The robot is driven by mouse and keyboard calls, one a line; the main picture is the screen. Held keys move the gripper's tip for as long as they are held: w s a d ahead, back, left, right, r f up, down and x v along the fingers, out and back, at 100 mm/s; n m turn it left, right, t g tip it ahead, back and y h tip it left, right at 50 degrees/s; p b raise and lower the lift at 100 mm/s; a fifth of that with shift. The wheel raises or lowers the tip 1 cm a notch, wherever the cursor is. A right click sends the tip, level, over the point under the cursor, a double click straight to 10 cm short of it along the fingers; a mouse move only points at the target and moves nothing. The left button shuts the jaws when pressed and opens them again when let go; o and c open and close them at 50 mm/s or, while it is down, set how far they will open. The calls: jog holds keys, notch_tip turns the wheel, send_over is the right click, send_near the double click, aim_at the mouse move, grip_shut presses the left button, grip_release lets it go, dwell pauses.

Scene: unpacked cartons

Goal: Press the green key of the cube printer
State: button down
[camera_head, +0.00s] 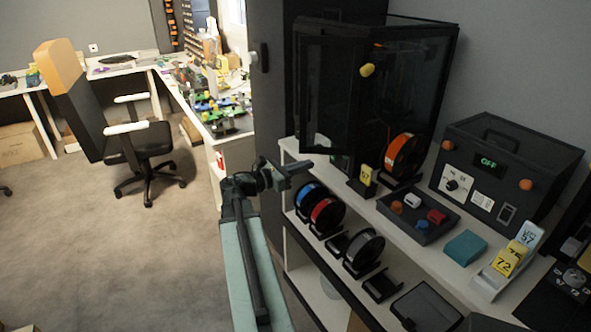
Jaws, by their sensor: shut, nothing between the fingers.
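A dark, boxy printer with clear panels (425,85) stands on the upper shelf at the back, and it looks like the cube printer. A yellow knob (367,70) sits on its front. I cannot make out a green key on it. My gripper (301,167) is shut and empty, in front of the printer's lower left corner in the picture. I cannot tell how far apart they are.
The white shelf (400,220) also holds an orange spool (403,155), a dark tray (440,218) of small coloured parts and a black box reading OFF (510,165). More spools stand below. The carpet (110,240) at left is clear, with an office chair (145,145) beyond.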

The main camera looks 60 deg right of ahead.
aim_at(331, 157)
jog(key=x, duration=0.7)
jog(key=shift+s+d, duration=0.1)
jog(key=shift+d, duration=0.1)
jog(key=shift+s+d, duration=0.15)
jog(key=shift+d, duration=0.15)
jog(key=shift+s+d+r, duration=0.2)
jog(key=shift+s+d, duration=0.1)
jog(key=shift+d, duration=0.1)
jog(key=v, duration=1.4)
jog(key=shift+w+a, duration=0.15)
jog(key=shift+w, duration=0.05)
jog(key=shift+f, duration=0.15)
